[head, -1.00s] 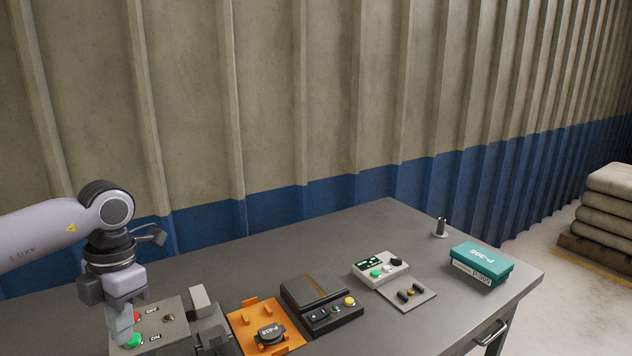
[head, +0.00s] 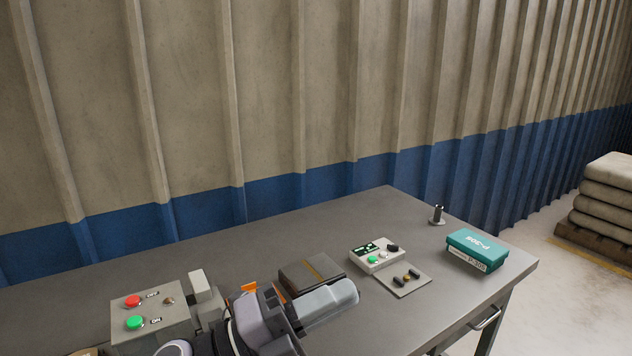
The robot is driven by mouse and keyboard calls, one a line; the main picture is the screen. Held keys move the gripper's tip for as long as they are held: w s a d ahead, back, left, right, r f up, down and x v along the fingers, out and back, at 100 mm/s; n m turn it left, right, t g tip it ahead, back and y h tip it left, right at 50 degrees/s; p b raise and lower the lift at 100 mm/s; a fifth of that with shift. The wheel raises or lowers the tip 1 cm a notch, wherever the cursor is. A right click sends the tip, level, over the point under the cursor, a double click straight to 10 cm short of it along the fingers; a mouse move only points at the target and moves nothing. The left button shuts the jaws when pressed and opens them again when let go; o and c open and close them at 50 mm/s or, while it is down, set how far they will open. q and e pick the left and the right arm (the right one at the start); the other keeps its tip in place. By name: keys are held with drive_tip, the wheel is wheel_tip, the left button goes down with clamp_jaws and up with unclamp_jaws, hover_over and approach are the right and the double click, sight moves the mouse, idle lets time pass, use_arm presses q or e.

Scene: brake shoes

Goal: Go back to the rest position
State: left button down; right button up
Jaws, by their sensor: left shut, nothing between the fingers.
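My left gripper (head: 345,292) is low in the middle of the head view, its shut fingers pointing right and empty. It hangs in front of the dark box-shaped device (head: 303,275) and hides that device's front with the buttons. It also covers most of the orange fixture (head: 250,287), of which only a small bit shows. The grey control box (head: 140,308) with a red and a green button stands to its left, apart from the fingers. My right gripper is out of view.
A white button box (head: 378,256) and a grey plate (head: 418,284) with small dark parts lie to the right. A teal box (head: 477,248) and a small metal post (head: 437,215) stand near the table's right edge. The table's (head: 280,235) back is clear. Stacked sacks (head: 605,195) stand beyond.

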use_arm(q)
drive_tip(key=w+a+f+n+t+y, duration=0.2)
drive_tip(key=a+f+n+t+y, duration=0.4)
drive_tip(key=n, duration=0.5)
drive_tip(key=w+a+f+n+t+y, duration=0.2)
drive_tip(key=a+n+t+y, duration=0.2)
drive_tip(key=a+n+y, duration=0.45)
drive_tip(key=s+a+f+n+g+y, duration=0.1)
drive_tip(key=s+a+f+n+g, duration=0.1)
drive_tip(key=s+f+n, duration=0.1)
drive_tip(key=s+a+f+n+g+y, duration=0.2)
drive_tip(key=s+a+f+n+g, duration=0.1)
drive_tip(key=f, duration=0.3)
drive_tip(key=s+a+f+n+g+y, duration=0.2)
drive_tip(key=s+f+n, duration=0.1)
drive_tip(key=s+f, duration=0.1)
drive_tip(key=shift+a+f+y, duration=0.25)
drive_tip(key=shift+a+f, duration=0.15)
drive_tip(key=shift+f, duration=0.25)
drive_tip(key=s+a+f+n+g, duration=0.1)
drive_tip(key=s+f+g, duration=0.2)
drive_tip(key=s, duration=0.4)
drive_tip(key=s+a+f+n+g, duration=0.1)
drive_tip(key=s+a+f+g, duration=0.1)
drive_tip(key=s+f+g, duration=0.3)
drive_tip(key=w+d+f+t+h, duration=0.2)
drive_tip(key=w+d+f+t, duration=0.1)
drive_tip(key=w+f+t, duration=0.2)
drive_tip(key=shift+f+t, duration=1.1)
drive_tip(key=shift+t, duration=0.5)
